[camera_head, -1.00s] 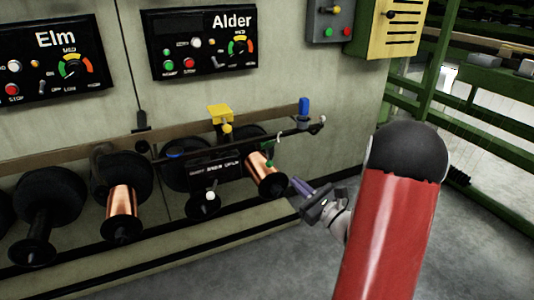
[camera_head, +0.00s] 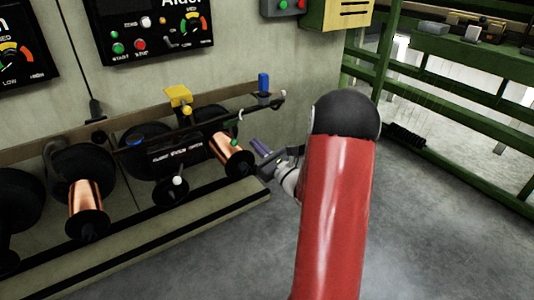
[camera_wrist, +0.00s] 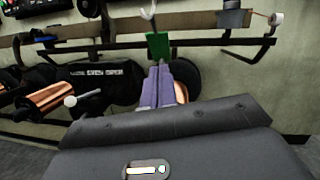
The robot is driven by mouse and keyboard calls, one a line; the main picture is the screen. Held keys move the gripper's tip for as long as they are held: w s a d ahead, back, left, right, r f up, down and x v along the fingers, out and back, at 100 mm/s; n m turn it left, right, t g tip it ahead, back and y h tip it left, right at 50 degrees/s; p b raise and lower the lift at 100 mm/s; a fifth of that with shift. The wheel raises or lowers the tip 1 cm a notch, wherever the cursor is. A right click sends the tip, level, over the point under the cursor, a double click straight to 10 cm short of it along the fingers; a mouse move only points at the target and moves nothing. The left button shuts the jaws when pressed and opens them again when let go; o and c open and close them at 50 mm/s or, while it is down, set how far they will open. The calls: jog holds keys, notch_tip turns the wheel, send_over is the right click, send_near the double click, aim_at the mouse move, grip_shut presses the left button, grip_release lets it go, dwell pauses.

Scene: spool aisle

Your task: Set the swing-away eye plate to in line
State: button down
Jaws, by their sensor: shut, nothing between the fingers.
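A small green plate (camera_head: 234,142) hangs below a white hook (camera_head: 239,115) near the right end of the rail, in front of a copper spool (camera_head: 231,155). The wrist view shows the green plate (camera_wrist: 158,45) upright just beyond my fingertips, with the white hook (camera_wrist: 148,13) above it. I cannot tell for certain which part is the eye plate or how it is set. My gripper (camera_head: 259,146) is just right of the copper spool. Its purple fingers (camera_wrist: 160,78) are shut and empty; contact with the green plate cannot be told.
A black label board (camera_head: 177,158) with unreadable lettering and a white ball knob (camera_head: 178,181) are left of the green plate. A yellow block (camera_head: 179,96) and blue cylinder (camera_head: 263,82) sit along the rail. More spools stand left. The floor at front is clear; green railing is right.

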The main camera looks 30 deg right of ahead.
jog(key=w+a+r, duration=0.1)
jog(key=w+r, duration=0.3)
jog(key=w, duration=0.1)
jog(key=shift+a+p, duration=0.2)
jog(key=shift+p, duration=0.2)
jog(key=shift+r, duration=0.1)
